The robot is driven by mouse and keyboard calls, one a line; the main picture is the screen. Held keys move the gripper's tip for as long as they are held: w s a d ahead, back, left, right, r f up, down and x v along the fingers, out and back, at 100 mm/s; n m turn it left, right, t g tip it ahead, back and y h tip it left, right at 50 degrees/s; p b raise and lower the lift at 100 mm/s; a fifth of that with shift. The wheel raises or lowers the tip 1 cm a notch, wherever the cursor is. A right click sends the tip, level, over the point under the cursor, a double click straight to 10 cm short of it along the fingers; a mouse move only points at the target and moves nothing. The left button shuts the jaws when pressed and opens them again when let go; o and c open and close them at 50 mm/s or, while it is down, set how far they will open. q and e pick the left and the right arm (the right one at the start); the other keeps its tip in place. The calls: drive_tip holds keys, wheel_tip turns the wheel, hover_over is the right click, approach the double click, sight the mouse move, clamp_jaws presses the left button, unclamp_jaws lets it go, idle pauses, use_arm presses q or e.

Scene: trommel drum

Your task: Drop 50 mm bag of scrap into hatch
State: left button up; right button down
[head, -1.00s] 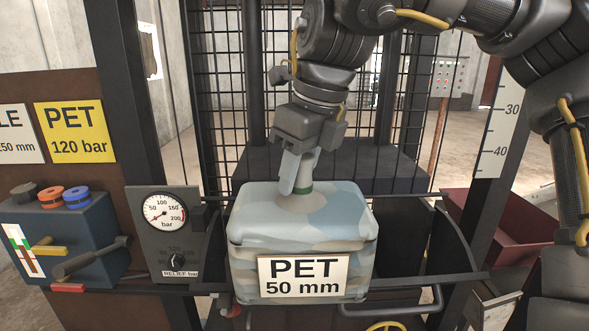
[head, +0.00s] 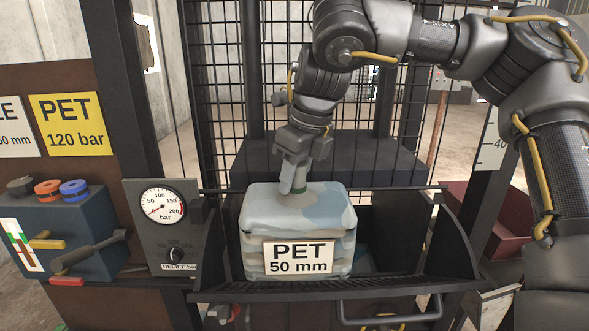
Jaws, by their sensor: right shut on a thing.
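The bag of scrap, labelled PET 50 mm (head: 340,240), is a pale blue and tan block with a gathered neck on top. It hangs upright in the mouth of the open hatch (head: 420,272), with the hatch's front edge below it and dark side walls on both sides. My right gripper (head: 297,190) points down from above and is shut on the bag's neck. A bluish patch shows inside the hatch, low and right of the bag. The bag's underside is hidden by the hatch front. My left gripper is not in view.
A pressure gauge panel (head: 163,228) stands left of the hatch. Further left is a blue control box (head: 70,245) with levers and coloured knobs. A dark post (head: 128,120) and wire mesh flank the opening. A red bin (head: 500,222) stands at right.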

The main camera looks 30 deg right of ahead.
drive_tip(key=shift+w+f, duration=0.15)
drive_tip(key=shift+f, duration=0.15)
drive_tip(key=c, duration=0.9)
unclamp_jaws()
drive_tip(key=shift+o, duration=0.2)
drive_tip(key=v, duration=1)
drive_tip(key=shift+r, duration=0.4)
drive_tip(key=shift+d, duration=0.1)
